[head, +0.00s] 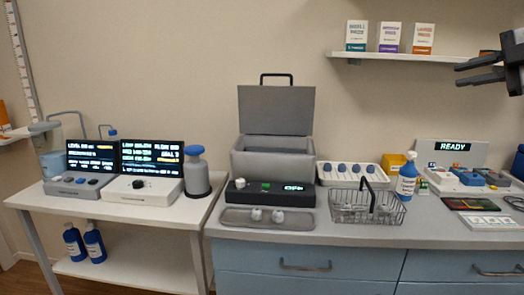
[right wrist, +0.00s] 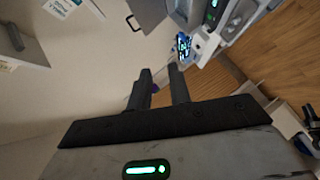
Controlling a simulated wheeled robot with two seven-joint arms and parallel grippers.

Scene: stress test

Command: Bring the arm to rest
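My right gripper (head: 458,75) is raised at the upper right of the head view, in front of the wall and beside the shelf. Its two dark fingers point left, with a gap between them. In the right wrist view the fingers (right wrist: 160,68) also stand apart, with nothing between them. My left gripper is in neither view.
A wall shelf (head: 380,56) with several boxes is left of my right gripper. Below is a counter (head: 300,236) with an open grey box (head: 272,160), a wire basket (head: 367,207) and a blue bottle (head: 407,184). A white side table (head: 150,210) holds two screens.

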